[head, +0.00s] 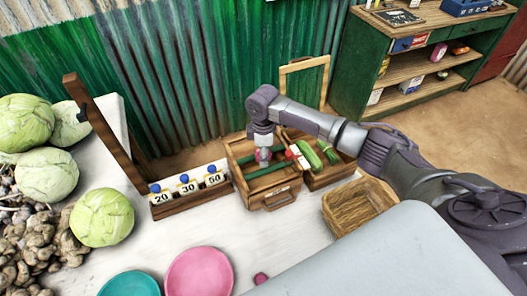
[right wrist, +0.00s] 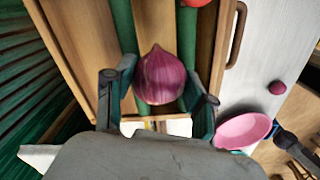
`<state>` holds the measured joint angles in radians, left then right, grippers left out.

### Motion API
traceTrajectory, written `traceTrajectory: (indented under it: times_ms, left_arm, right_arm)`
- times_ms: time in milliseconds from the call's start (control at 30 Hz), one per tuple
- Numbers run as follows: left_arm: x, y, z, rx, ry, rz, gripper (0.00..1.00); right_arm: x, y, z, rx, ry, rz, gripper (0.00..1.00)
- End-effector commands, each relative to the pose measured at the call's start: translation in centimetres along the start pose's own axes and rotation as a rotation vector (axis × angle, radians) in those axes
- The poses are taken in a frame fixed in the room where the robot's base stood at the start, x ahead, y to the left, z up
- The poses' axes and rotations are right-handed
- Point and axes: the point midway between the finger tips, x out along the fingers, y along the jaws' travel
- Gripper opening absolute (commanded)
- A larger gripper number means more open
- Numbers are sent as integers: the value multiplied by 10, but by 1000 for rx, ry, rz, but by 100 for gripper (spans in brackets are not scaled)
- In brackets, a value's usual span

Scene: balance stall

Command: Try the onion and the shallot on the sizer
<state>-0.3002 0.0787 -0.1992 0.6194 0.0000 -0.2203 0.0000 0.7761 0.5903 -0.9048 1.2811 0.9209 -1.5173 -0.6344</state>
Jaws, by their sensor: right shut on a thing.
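My right gripper (head: 263,142) is shut on a purple-red onion (right wrist: 160,76), pointed tip up in the right wrist view, with one finger on each side. I cannot tell for certain which thing is the sizer.
A wooden rack (head: 187,199) marked 20, 30 and 50 holds blue-knobbed pieces. A wicker basket (head: 358,206), a pink plate (head: 199,272) and a teal plate (head: 130,284) are nearby. Cabbages (head: 103,217) are at the left. Bare table lies between rack and plates.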

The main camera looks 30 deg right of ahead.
Motion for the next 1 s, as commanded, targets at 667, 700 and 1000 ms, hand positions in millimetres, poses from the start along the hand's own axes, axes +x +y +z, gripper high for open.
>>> traceTrajectory:
  times_ms: [667, 700, 1000]
  left_arm:
    - [0, -1, 0, 1, 1, -1, 40]
    - [0, -1, 0, 1, 1, -1, 40]
    - [0, -1, 0, 1, 1, -1, 40]
  right_arm:
    - [0, 0, 0, 1, 0, 0, 84]
    - [0, 0, 0, 1, 0, 0, 84]
    - [0, 0, 0, 1, 0, 0, 100]
